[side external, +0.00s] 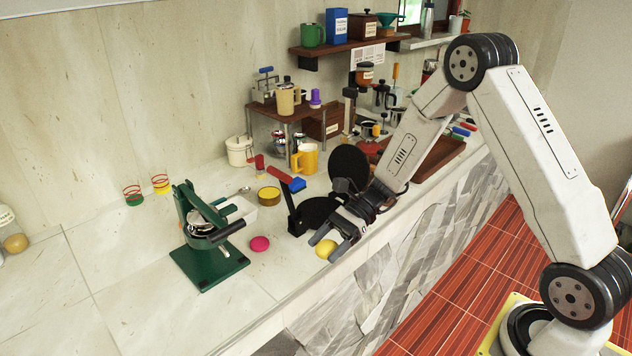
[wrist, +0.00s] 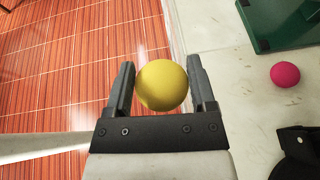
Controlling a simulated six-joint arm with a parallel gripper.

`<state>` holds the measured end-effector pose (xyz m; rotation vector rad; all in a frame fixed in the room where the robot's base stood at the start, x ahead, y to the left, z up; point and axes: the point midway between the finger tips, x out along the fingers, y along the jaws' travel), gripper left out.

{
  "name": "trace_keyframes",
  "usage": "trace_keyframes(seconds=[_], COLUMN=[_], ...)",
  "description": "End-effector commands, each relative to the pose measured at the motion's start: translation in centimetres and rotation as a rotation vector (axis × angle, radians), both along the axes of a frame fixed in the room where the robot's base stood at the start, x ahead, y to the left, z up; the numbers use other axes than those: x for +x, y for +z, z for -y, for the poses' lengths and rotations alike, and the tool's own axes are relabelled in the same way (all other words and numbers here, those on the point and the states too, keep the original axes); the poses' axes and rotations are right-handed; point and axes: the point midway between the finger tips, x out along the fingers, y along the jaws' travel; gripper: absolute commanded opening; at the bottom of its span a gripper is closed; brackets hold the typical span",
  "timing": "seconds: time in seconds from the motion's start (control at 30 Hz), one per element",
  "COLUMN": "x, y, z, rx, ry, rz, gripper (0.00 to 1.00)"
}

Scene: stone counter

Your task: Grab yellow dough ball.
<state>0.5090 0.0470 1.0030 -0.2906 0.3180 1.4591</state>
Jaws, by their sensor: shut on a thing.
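The yellow dough ball (wrist: 162,86) is between the two fingers of my gripper (wrist: 162,88) in the wrist view, and my gripper is shut on it. In the side view the ball (side external: 325,249) shows at the fingertips of my gripper (side external: 338,243), near the front edge of the counter. I cannot tell from the frames whether the ball touches the counter.
A pink ball (side external: 259,244) lies on the counter left of my gripper. A green press (side external: 207,240) stands further left. A black stand (side external: 312,214) is just behind my gripper. A yellow mug (side external: 306,159) stands further back. The left counter is mostly clear.

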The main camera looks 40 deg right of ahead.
Motion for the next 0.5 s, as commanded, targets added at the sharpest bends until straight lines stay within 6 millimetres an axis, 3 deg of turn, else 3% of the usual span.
trace_keyframes(seconds=[0.2,0.5], x=[-2.0,-2.8], y=[0.9,1.3], z=[0.2,0.3], rx=[0.000,0.001], ry=[-0.001,-0.001], rz=[0.000,0.000], gripper=[0.13,0.13])
